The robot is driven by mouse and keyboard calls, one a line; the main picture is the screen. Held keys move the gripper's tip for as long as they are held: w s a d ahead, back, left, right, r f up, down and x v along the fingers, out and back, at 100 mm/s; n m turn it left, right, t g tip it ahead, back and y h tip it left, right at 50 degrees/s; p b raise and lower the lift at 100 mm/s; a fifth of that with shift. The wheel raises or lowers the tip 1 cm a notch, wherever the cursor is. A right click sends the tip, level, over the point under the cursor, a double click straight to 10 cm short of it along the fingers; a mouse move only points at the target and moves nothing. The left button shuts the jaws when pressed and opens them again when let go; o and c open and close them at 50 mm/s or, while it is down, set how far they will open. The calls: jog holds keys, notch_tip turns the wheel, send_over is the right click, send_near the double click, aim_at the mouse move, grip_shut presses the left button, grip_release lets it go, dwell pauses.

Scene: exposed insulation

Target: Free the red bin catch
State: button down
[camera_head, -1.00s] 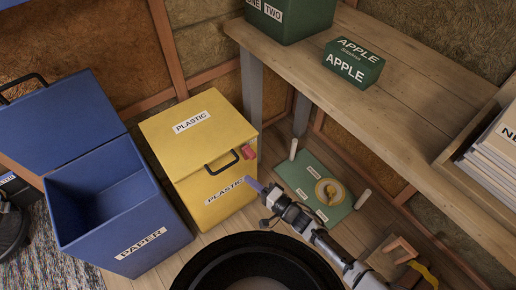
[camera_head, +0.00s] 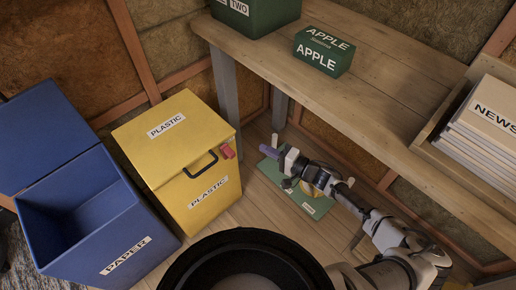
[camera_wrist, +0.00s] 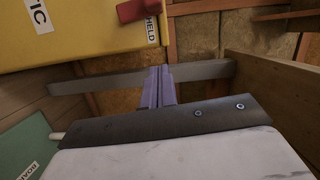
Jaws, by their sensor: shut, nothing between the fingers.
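The red catch (camera_head: 227,151) sits on the right side of the yellow plastic bin (camera_head: 214,190), just below its lid (camera_head: 165,128). The lid is down. In the wrist view the red catch (camera_wrist: 137,10) shows at the top edge, beside a small label (camera_wrist: 152,30) reading "HELD". My gripper (camera_head: 268,149) is to the right of the bin, apart from the catch, with its purple fingers shut and empty. In the wrist view the purple fingers (camera_wrist: 159,85) are together, below the catch in the picture and not touching it.
The open blue paper bin (camera_head: 85,215) stands left of the yellow bin. A wooden bench (camera_head: 370,90) with a grey leg (camera_head: 226,85) runs behind and right. A green board (camera_head: 310,208) lies on the floor under my arm. A round black-rimmed thing (camera_head: 180,275) is in front.

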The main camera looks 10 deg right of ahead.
aim_at(235, 134)
jog(key=x, duration=0.8)
jog(key=shift+w+a, duration=0.2)
jog(key=shift+a, duration=0.2)
jog(key=shift+s+a+f+p, duration=0.1)
jog(key=shift+s+a+p, duration=0.3)
jog(key=shift+s+a, duration=0.5)
jog(key=shift+s+a+f, duration=0.1)
jog(key=shift+s+a, duration=0.2)
jog(key=shift+a, duration=0.15)
jog(key=shift+s+a+p, duration=0.1)
jog(key=shift+p, duration=0.3)
